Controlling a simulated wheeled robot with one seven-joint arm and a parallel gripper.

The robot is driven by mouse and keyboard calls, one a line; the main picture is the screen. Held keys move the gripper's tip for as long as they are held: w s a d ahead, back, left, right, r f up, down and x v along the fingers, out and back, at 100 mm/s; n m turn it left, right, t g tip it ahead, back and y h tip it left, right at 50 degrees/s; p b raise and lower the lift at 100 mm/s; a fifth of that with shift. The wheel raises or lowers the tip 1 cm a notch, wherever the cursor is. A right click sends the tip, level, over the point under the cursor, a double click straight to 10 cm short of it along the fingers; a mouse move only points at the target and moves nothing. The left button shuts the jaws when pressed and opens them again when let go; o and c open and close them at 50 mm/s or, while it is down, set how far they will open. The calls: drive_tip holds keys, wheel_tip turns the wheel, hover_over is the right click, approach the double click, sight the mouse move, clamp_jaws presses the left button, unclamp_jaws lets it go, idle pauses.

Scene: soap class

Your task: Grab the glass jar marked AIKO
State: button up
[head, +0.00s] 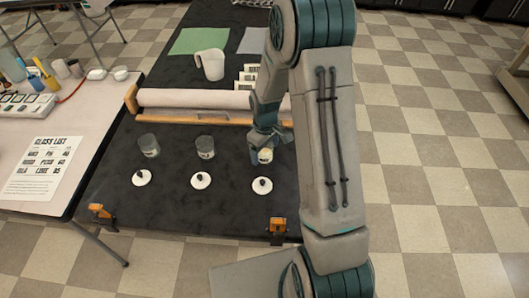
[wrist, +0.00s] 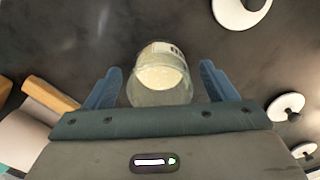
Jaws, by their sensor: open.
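Three glass jars stand in a row on the black table. The left jar (head: 149,145) and middle jar (head: 205,147) are clear of my arm. The right jar (head: 266,155) is partly hidden by my gripper (head: 264,138). In the wrist view this jar (wrist: 160,80) holds something pale yellow and has a light label with dark marks too small to read. My gripper (wrist: 160,92) is open, with one blue finger on each side of the jar and visible gaps between. I cannot read AIKO on any jar.
White round lids with dark knobs lie in front of the jars: left (head: 141,178), middle (head: 201,181), right (head: 262,185). A pale roll on a wooden frame (head: 200,98) lies behind the jars. Orange clamps (head: 277,225) grip the front edge. A class list sheet (head: 47,168) lies on the left table.

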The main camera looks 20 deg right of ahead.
drive_tip(key=shift+f, duration=0.65)
drive_tip(key=c, duration=1.2)
drive_tip(key=shift+r, duration=0.15)
